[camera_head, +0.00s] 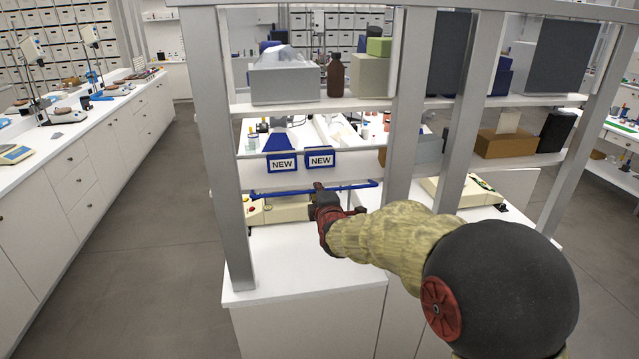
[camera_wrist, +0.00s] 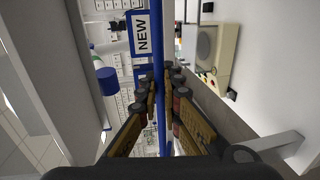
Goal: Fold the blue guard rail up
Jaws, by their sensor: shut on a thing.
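The blue guard rail (camera_head: 285,193) is a thin bar that runs across the front of the bench opening, just below the shelf with the signs. In the head view my gripper (camera_head: 322,190) is at the rail, right of its middle. In the wrist view the rail (camera_wrist: 158,60) runs up and down the picture between the fingertips of my gripper (camera_wrist: 163,80). The fingers are shut on it. My gripper hides a short piece of the rail in the head view.
Blue-framed NEW signs (camera_head: 282,162) hang just above the rail. A cream device (camera_head: 285,212) sits on the bench behind and below it. Grey posts (camera_head: 222,150) stand on both sides. A shelf above holds a tissue box (camera_head: 285,82) and a brown bottle (camera_head: 335,78). The front bench top (camera_head: 300,262) is clear.

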